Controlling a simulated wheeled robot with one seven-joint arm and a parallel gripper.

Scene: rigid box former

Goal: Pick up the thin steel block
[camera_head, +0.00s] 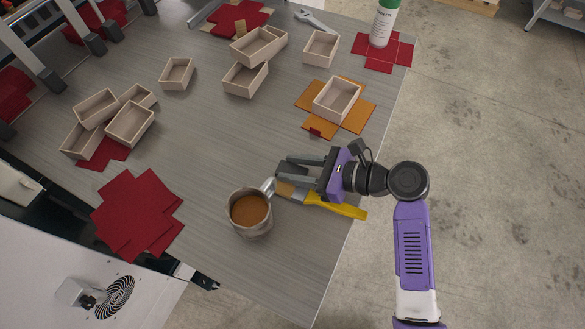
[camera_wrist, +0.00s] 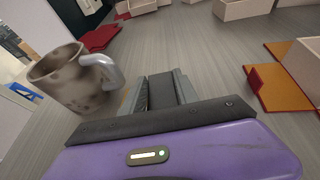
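My gripper (camera_head: 290,171) reaches left, low over the table beside the mug. Its two fingers are apart, and in the wrist view (camera_wrist: 162,88) a dark grey shape fills the space between them. In the head view a grey, flat-looking piece (camera_head: 287,170) shows at the fingers, which may be the thin steel block. The fingers partly hide it, and I cannot tell whether they press on it. The mug (camera_head: 249,212) with brown contents stands just left of the gripper, its handle towards the fingers; it also shows in the wrist view (camera_wrist: 72,82).
A yellow-handled brush (camera_head: 338,207) lies beside the gripper, near the table's right edge. An open box (camera_head: 336,99) sits on an orange cut-out sheet (camera_head: 357,119) beyond. Several other boxes stand farther back. Red sheets (camera_head: 137,214) lie left of the mug. Bare table lies between.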

